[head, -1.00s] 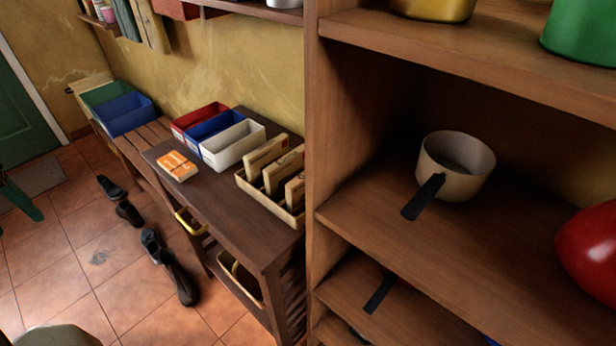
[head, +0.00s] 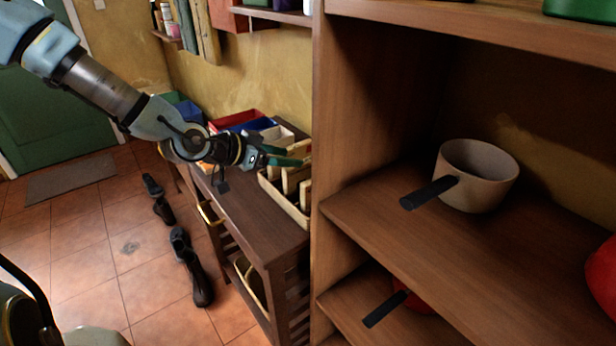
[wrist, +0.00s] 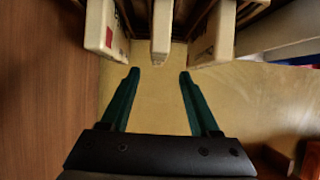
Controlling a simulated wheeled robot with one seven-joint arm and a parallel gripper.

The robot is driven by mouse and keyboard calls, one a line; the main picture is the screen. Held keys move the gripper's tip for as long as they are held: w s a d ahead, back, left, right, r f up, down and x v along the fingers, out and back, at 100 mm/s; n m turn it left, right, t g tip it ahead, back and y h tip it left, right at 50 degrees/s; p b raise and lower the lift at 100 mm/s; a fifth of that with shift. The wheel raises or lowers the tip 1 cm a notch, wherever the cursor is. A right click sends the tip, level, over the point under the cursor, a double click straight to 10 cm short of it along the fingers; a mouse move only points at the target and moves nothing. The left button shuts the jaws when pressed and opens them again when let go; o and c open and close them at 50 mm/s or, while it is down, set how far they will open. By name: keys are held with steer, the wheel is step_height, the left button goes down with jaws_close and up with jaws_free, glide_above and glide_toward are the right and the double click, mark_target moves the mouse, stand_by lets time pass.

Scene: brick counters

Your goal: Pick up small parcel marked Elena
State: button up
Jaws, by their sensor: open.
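Beige parcels stand upright in a wooden slotted tray (head: 284,202) on the dark side table. In the head view a middle parcel (head: 290,180) shows, partly covered by my gripper. I cannot read the name Elena on any parcel. My gripper (wrist: 158,76) is open and empty at the parcels. In the wrist view a narrow parcel (wrist: 162,32) lies ahead between the lines of the two green fingers, apart from them. Another parcel (wrist: 106,28) with a red mark is to its left, and a third (wrist: 214,34) to its right.
The wooden shelf unit (head: 319,130) stands close to the tray's right side. A pot (head: 480,175) sits on its shelf. Red and blue bins (head: 236,119) stand behind the arm on the table. The table front (head: 262,232) is clear.

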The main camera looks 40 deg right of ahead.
mark_target(308, 163)
steer(key=x, duration=0.2)
steer(key=shift+d+f, duration=0.2)
steer(key=shift+d, duration=0.05)
steer(key=shift+f+p+x, duration=0.2)
steer(key=shift+p+x, duration=0.5)
steer(key=shift+x, duration=0.6)
steer(key=shift+f+p+x, duration=0.15)
steer(key=shift+p+x, duration=0.5)
steer(key=shift+x, duration=0.65)
steer(key=shift+s+a, duration=0.2)
jaws_close()
